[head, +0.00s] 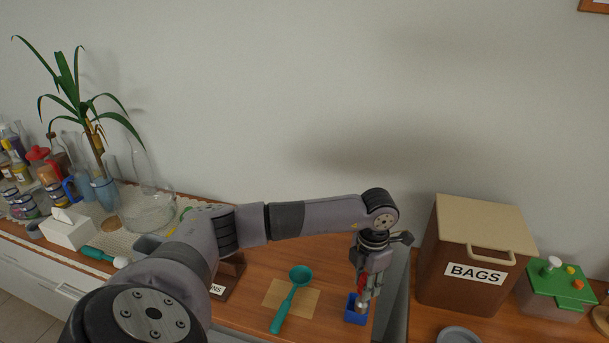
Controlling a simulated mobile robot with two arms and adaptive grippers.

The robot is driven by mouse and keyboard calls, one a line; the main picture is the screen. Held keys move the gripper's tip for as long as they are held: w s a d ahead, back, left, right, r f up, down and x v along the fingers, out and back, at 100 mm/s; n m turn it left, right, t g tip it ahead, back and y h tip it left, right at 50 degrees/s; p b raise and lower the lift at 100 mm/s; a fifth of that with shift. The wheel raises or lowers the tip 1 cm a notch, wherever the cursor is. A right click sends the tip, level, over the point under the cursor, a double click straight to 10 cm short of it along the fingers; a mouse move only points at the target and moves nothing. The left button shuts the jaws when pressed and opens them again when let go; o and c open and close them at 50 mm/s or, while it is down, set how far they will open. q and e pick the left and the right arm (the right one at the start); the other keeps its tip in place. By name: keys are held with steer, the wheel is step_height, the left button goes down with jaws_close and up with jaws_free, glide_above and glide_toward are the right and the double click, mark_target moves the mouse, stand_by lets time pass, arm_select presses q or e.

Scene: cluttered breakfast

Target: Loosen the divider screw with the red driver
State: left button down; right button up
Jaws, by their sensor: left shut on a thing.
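My left gripper (367,290) points down over the wooden counter, left of the bags box. It is shut on the red driver (361,283), of which only a small red part shows between the fingers. The fingers are directly above a small blue open container (353,316). I cannot tell whether the driver touches the container or is inside it. I cannot make out the divider screw. My right gripper is not in view.
A grey upright panel edge (397,300) stands just right of the gripper. The brown BAGS box (455,270) is beyond it. A teal scoop (287,303) lies on a tan mat (271,294) to the left. A tissue box (70,232), plant and bottles fill the far left.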

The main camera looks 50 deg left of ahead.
arm_select(q)
steer(key=s+d+f+m+b, duration=0.2)
steer(key=s+f+m+b, duration=0.1)
steer(key=s+m, duration=0.15)
steer(key=s+d+f+m+b, duration=0.2)
steer(key=s+d+f+m, duration=0.15)
steer(key=s, duration=0.25)
steer(key=s+a+f+n+b, duration=0.3)
steer(key=s+f+n+b, duration=0.5)
steer(key=f, duration=0.6)
steer(key=shift+s+a+n, duration=0.35)
steer(key=shift+s+n, duration=0.85)
steer(key=shift+n, duration=0.5)
steer(key=shift+b, duration=0.6)
steer(key=shift+f, duration=0.15)
steer(key=shift+f+b, duration=0.75)
steer(key=shift+b, duration=0.2)
steer(key=shift+f+b, duration=0.6)
steer(key=c, duration=1.2)
jaws_free()
steer(key=shift+o, duration=0.2)
